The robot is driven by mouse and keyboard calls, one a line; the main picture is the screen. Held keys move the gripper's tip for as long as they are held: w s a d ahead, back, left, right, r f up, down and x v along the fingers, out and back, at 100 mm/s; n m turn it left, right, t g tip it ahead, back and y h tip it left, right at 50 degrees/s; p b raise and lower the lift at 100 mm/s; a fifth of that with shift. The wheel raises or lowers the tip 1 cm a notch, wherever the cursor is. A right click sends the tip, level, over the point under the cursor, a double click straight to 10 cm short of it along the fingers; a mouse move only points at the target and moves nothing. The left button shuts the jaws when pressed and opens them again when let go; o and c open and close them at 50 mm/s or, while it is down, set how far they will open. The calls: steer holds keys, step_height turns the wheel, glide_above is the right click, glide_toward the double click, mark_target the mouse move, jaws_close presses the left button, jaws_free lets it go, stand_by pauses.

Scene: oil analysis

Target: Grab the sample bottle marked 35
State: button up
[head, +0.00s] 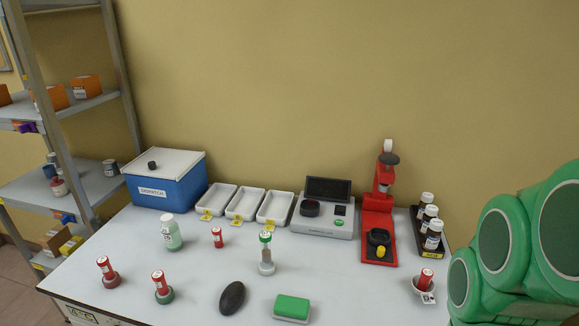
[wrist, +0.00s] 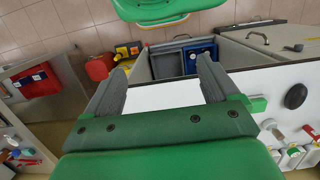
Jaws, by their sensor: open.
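Several small labelled containers stand on the white table, and I cannot read a 35 on any of them. A pale green bottle with a white cap (head: 172,233) stands at the left. A small red one (head: 217,237) and a green-topped vial (head: 266,253) stand near the middle. Brown bottles with white caps (head: 432,235) fill a black rack at the right. My gripper (wrist: 163,66) is open and empty in the wrist view, apart from all of these.
A blue dispatch box (head: 165,183), white trays (head: 245,204), a grey instrument (head: 323,214) and a red stand (head: 378,220) line the back. A black oval object (head: 232,298) and a green-topped block (head: 292,307) lie in front. A shelf unit (head: 95,190) stands left.

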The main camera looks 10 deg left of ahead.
steer(key=w+a+r+n+t, duration=0.2)
steer(key=w+a, duration=0.2)
steer(key=w, duration=0.7)
steer(key=w+a+r+n+t, duration=0.1)
steer(key=w+a+t, duration=0.3)
steer(key=w, duration=0.7)
steer(key=w+a+n+t+y, duration=0.1)
steer(key=w+a+n+y, duration=0.1)
steer(key=w+a, duration=0.9)
steer(key=n+t+y, duration=0.2)
steer(key=n+y, duration=0.5)
steer(key=y, duration=0.3)
glide_above(173, 231)
steer(key=s+d, duration=0.1)
steer(key=d, duration=0.1)
steer(key=shift+h, duration=0.3)
step_height(173, 231, down, 18)
steer(key=shift+s+d+r, duration=0.15)
steer(key=shift+r, duration=0.05)
steer(key=shift+f, duration=0.4)
steer(key=shift+x, duration=3.95)
steer(key=shift+d+f, duration=0.1)
steer(key=shift+f, duration=0.05)
